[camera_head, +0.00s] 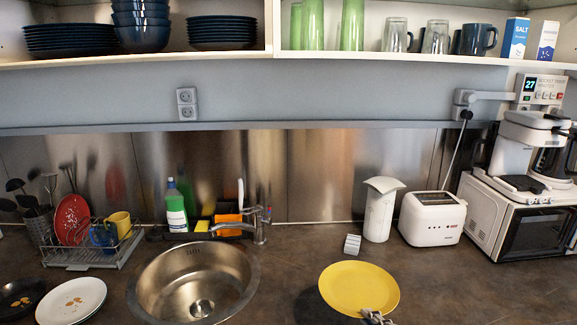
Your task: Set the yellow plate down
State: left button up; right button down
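The yellow plate (358,286) is at the lower middle right of the head view, over the dark counter, face up and roughly level. My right gripper (374,316) is at the plate's near rim, at the bottom edge of the view. Its fingers overlap the rim and look shut on it. The lower finger and the rest of the gripper are hidden or cut off. A dark shadow shows on the counter left of the plate; the gap between plate and counter is hard to judge. My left gripper is not in view.
The sink (195,281) lies left of the plate. A white plate (71,301) and a black plate (20,298) lie far left, near the dish rack (92,258). Counter to the right is clear.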

jog(key=s+d+f+n+g+y, duration=0.1)
jog(key=s+f+n+g+y, duration=0.2)
jog(key=s, duration=0.4)
jog(key=s+r+n+g+y+b, duration=0.1)
jog(key=s+r+n+g+y, duration=0.1)
jog(key=s+r+n+y, duration=0.2)
jog(key=shift+s+a+r+n+y+b, duration=0.3)
jog(key=shift+s+r+n+b, duration=0.1)
jog(key=shift+s+r, duration=1.1)
jog(key=shift+s+f, duration=0.1)
jog(key=shift+f, duration=0.05)
